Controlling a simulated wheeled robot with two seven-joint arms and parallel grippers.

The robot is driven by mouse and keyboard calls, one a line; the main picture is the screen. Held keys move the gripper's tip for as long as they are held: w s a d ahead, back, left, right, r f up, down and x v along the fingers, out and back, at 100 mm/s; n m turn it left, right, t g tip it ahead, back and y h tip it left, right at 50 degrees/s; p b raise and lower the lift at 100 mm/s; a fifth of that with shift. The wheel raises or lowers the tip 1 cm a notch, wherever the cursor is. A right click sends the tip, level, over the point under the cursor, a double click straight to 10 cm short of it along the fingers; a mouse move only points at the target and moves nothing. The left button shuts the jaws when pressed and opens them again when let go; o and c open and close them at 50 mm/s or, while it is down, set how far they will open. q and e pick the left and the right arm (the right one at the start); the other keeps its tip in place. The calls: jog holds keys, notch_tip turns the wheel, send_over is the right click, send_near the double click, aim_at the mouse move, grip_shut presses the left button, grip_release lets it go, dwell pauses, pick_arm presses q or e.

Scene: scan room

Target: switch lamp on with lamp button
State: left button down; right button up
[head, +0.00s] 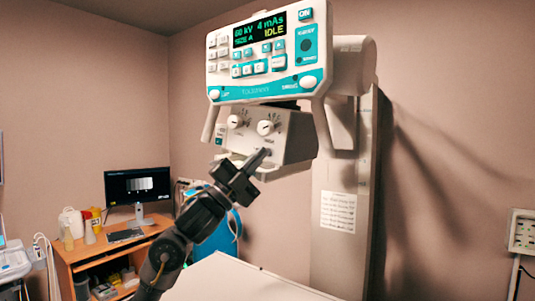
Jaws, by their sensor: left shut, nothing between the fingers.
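The control head is an X-ray unit with a display panel (262,40) on top, reading 60 kV, 4 mAs and IDLE. Below it is a light grey collimator box (293,140) with two white round knobs; the right knob (267,127) sits just above my fingertips. My left gripper (262,157) is shut and empty, pointing up and right, with its tips at the front of the box below the right knob. I cannot tell whether the tips touch the box. The lamp button is not clearly seen; the fingertips may cover it. My right gripper is not in view.
A grey column (340,250) stands behind the control head, with a paper sheet on it. A light tabletop (235,280) lies below. A wooden desk (85,255) with a monitor (138,186) and bottles is at the left. A wall box (521,231) is at the right.

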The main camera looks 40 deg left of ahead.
pick_arm(q)
jog(key=shift+w, duration=0.45)
dwell(1.4)
jog(key=shift+d+f, duration=0.1)
jog(key=shift+f, duration=0.05)
jog(key=shift+s+f, duration=0.15)
jog(key=shift+s, duration=0.2)
jog(key=shift+s+b, duration=0.15)
jog(key=shift+b, duration=0.15)
jog(key=shift+s, duration=0.1)
jog(key=s+b, duration=0.1)
jog(key=s, duration=0.3)
jog(key=shift+s, duration=0.4)
